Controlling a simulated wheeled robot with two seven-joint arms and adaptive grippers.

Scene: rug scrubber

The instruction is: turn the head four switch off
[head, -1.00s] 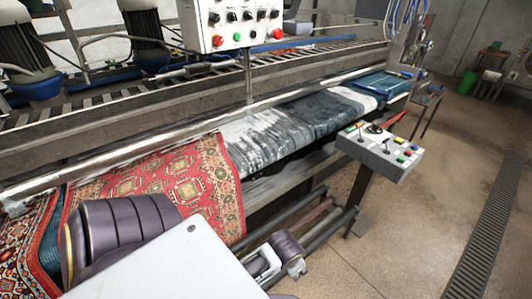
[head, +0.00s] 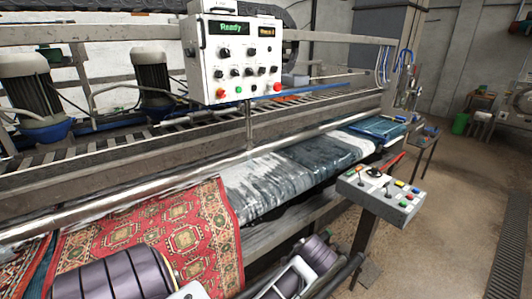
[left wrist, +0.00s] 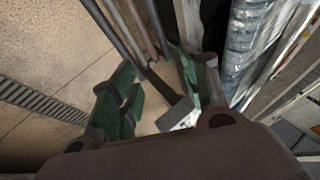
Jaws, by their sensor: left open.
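The white control panel (head: 205,70) stands above the machine in the head view. Its display (head: 234,28) reads "Ready" in green, and a smaller amber display is beside it. Below are two rows of small dark switches (head: 249,71); their labels are too small to read, so I cannot tell which is the head four switch or how it is set. My left gripper (left wrist: 160,88) shows in the left wrist view, its green-padded fingers apart and nothing between them, above the floor and well away from the panel. My right gripper is in neither view.
A grey console (head: 382,190) with levers and coloured buttons stands on a post at the right. A red patterned rug (head: 150,225) and a wet, foamy dark one (head: 290,170) lie on the machine bed.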

